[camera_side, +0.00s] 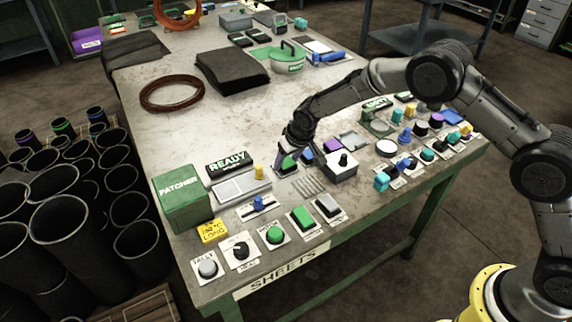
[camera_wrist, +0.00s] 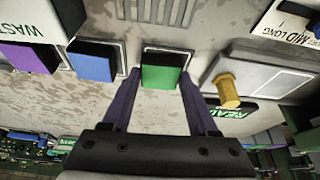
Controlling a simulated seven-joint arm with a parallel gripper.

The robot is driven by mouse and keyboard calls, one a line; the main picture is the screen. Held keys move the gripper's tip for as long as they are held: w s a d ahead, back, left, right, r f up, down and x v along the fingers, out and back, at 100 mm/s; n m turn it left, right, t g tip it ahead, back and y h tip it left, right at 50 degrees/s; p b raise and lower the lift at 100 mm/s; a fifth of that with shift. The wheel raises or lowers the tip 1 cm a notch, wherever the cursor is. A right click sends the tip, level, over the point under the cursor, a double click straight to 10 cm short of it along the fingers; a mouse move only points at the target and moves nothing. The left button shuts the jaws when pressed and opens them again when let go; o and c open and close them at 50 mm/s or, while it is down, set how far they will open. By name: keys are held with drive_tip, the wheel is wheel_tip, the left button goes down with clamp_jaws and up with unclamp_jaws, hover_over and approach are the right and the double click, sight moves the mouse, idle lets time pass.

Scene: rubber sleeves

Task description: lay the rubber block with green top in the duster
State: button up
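The rubber block with green top (camera_wrist: 162,73) sits in a shallow square holder on the table. It also shows in the side view (camera_side: 288,163), partly hidden by my gripper. My gripper (camera_wrist: 160,80) is open, with one purple-grey finger on each side of the block. I cannot tell whether the fingers touch it.
A blue-topped block (camera_wrist: 93,65) and a purple-topped block (camera_wrist: 30,58) stand in a row beside the green one. A panel with a yellow knob (camera_wrist: 228,88) is close on the other side. A black mat (camera_side: 232,70) and brown ring (camera_side: 172,93) lie farther back. The table's middle is clear.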

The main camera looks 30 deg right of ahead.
clamp_jaws()
drive_tip(key=shift+r, duration=0.1)
